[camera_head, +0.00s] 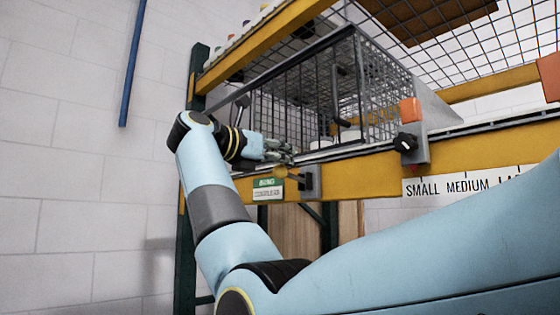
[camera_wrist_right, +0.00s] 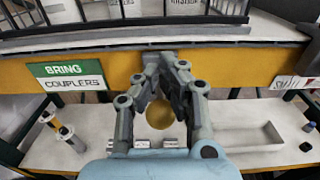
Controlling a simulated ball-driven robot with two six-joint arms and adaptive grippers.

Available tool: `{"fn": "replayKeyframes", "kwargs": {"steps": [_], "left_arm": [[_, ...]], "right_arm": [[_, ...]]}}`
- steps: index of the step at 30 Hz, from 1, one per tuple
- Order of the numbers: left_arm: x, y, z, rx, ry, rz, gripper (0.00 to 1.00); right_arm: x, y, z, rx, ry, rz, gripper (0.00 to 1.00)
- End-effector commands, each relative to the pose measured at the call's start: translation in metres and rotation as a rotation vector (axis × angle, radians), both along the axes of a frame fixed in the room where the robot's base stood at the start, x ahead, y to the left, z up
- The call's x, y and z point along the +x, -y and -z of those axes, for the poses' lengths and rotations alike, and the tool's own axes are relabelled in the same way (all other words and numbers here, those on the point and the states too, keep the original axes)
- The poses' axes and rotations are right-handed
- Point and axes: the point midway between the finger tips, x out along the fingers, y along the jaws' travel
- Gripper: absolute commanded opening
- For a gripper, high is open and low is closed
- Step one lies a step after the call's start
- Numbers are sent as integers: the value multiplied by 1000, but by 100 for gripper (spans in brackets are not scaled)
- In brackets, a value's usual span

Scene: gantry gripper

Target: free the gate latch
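The gate is a barred dark metal panel (camera_head: 290,98) on the front of a wire cage on the yellow-beamed rack. Its bars also show at the top of the right wrist view (camera_wrist_right: 120,12). I cannot tell for sure which fitting is the latch. A grey bracket (camera_head: 310,182) with a dark knob sits on the front beam. A second bracket with a black knob (camera_head: 405,142) stands to its right. My right gripper (camera_head: 290,151) is at the beam's top edge, near the first bracket. Its fingertips (camera_wrist_right: 163,63) converge there; whether they grip anything is unclear. My left gripper is out of view.
A green and white sign (camera_head: 267,188) hangs on the yellow beam (camera_head: 370,175). An orange block (camera_head: 410,110) tops the right bracket. Below the beam, the right wrist view shows a round gold thing (camera_wrist_right: 159,115) between the fingers and a pale shelf with a tray (camera_wrist_right: 250,138).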

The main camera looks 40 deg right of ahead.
Motion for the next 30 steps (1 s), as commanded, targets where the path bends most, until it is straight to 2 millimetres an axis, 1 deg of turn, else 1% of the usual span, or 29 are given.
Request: {"fn": "replayKeyframes", "kwargs": {"steps": [1, 9, 14, 19, 23, 26, 30], "left_arm": [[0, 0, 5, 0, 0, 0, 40], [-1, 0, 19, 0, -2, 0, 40], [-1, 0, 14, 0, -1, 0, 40], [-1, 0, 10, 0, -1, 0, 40], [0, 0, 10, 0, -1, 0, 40], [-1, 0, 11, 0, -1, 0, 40], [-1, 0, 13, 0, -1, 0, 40]], "right_arm": [[0, 0, 7, 1, -1, -1, 0], [0, 0, 25, 0, 0, -1, 0], [0, -3, 18, 0, 1, -1, 0], [-1, -15, 11, 1, 1, -2, 0], [-2, -22, 8, 1, 1, -1, 0], [-2, -32, 9, 1, 1, -3, 0], [-3, -55, 8, 1, 1, -4, 0]]}}
